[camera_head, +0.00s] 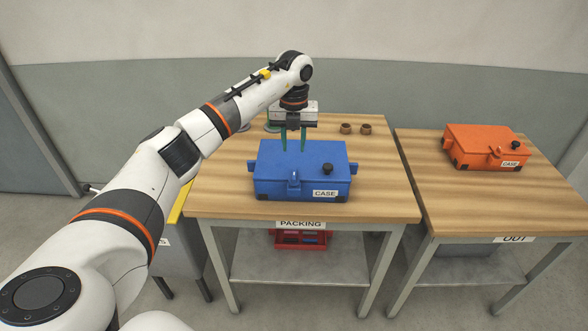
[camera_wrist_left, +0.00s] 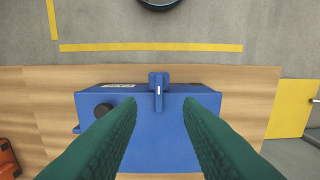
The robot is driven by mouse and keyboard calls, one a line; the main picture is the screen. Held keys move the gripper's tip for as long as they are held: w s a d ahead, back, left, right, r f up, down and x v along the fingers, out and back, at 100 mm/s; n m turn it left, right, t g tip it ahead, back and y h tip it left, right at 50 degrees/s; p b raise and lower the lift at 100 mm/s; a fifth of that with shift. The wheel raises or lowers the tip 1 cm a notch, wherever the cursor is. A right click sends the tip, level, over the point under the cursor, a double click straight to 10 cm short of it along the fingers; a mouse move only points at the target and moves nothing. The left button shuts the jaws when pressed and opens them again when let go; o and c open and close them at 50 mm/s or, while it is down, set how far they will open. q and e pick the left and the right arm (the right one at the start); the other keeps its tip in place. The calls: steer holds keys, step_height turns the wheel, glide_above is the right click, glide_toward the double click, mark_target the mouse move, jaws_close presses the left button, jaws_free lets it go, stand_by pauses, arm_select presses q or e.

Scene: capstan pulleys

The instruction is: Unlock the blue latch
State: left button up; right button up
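A closed blue case (camera_head: 270,168) with a "CASE" label sits on the packing table. Its blue latch (camera_head: 294,183) stands on the front edge of the case. In the left wrist view the latch (camera_wrist_left: 158,90) is near the middle, with a small white mark on it. A dark round knob (camera_head: 327,168) is on the lid to the right of the latch. My left gripper (camera_head: 293,149) points down over the back part of the lid, its two green fingers apart and nothing between them. In the wrist view the fingers spread either side of the latch, apart from it. My right gripper is not in view.
An orange case (camera_head: 487,147) stands on the "OUT" table at the right. Two small brown rings (camera_head: 346,128) lie behind the blue case. A red bin (camera_head: 300,238) is on the shelf below. The wood right of the blue case is clear.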

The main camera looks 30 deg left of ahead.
mark_target(294, 175)
arm_select(q)
step_height(294, 175, down, 9)
steer(key=shift+f+p, duration=0.15)
steer(key=shift+p, duration=0.9)
steer(key=shift+f, duration=0.6)
steer(key=c, duration=0.7)
steer(key=shift+o, duration=0.2)
